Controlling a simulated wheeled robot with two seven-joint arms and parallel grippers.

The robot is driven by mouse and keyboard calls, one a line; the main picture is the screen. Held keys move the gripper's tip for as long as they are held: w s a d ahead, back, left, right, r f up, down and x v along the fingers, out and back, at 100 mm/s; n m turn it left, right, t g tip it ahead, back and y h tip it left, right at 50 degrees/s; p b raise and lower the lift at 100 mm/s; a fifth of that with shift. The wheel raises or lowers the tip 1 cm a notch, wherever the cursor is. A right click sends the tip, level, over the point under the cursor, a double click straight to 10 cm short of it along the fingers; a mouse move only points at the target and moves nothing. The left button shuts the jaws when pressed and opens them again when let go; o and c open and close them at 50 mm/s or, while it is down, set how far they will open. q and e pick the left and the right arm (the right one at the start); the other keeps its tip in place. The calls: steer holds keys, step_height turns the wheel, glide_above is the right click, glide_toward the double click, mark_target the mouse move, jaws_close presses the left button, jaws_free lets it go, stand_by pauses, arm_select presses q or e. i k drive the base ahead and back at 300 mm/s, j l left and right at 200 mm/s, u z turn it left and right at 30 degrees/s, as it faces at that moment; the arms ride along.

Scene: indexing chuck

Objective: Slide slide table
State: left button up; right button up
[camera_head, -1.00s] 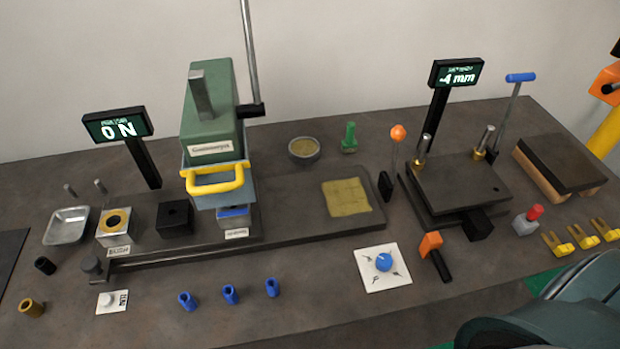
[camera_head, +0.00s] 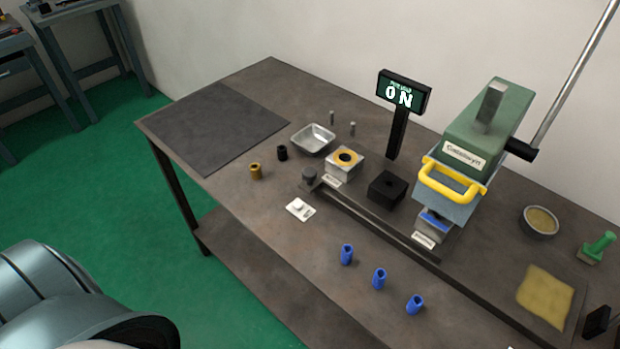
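The press (camera_head: 490,125) has a green head, a yellow handle (camera_head: 450,183) and a long grey lever. It stands on a long dark base with a rail (camera_head: 380,223) along its front edge. A dark round knob (camera_head: 309,176) sits at the rail's left end. Beside it are a silver block with a gold ring (camera_head: 345,157) and a black block with a hole (camera_head: 387,189). A blue-topped block (camera_head: 434,222) is under the press head. I cannot tell which part is named slide table. Neither gripper shows; part of my arm fills the lower left.
A metal tray (camera_head: 313,139), a brass bushing (camera_head: 256,171), a black bushing (camera_head: 282,153), a white switch plate (camera_head: 300,209) and several blue sleeves (camera_head: 379,278) lie around. A dark mat (camera_head: 215,125) at the table's left is bare.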

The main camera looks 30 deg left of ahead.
mark_target(362, 181)
steer(key=k+l+u, duration=0.25)
steer(key=k+l, duration=0.4)
steer(key=l, duration=0.15)
